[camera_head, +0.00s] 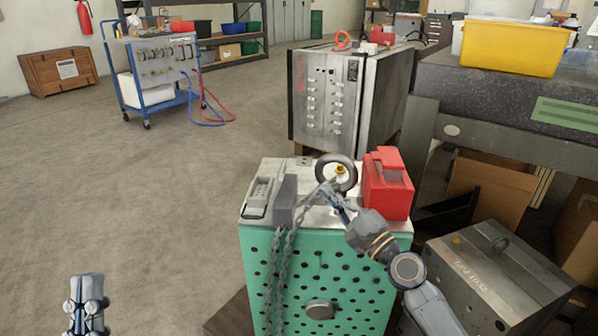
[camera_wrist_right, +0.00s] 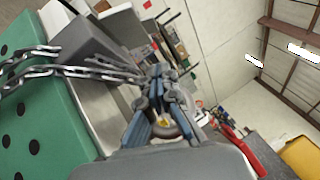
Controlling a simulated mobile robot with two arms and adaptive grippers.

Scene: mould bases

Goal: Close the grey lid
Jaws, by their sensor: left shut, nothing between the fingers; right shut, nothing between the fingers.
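A light grey case (camera_head: 262,197) sits on the left of the top of the green perforated mould base (camera_head: 325,275). A darker grey panel, which looks like the grey lid (camera_head: 286,197), stands upright along the case's right side; it also shows in the right wrist view (camera_wrist_right: 90,38). My right gripper (camera_head: 332,192) is shut and empty, right of the lid and apart from it, near the metal lifting ring (camera_head: 322,173). My right gripper also shows in the wrist view (camera_wrist_right: 158,80). My left gripper (camera_head: 87,283) is shut and empty, low over the floor at the left.
A chain (camera_head: 288,250) hangs from near the ring over the green front; it also crosses the wrist view (camera_wrist_right: 70,71). A red box (camera_head: 386,185) stands right of the ring. A grey metal block (camera_head: 495,285) lies at the lower right.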

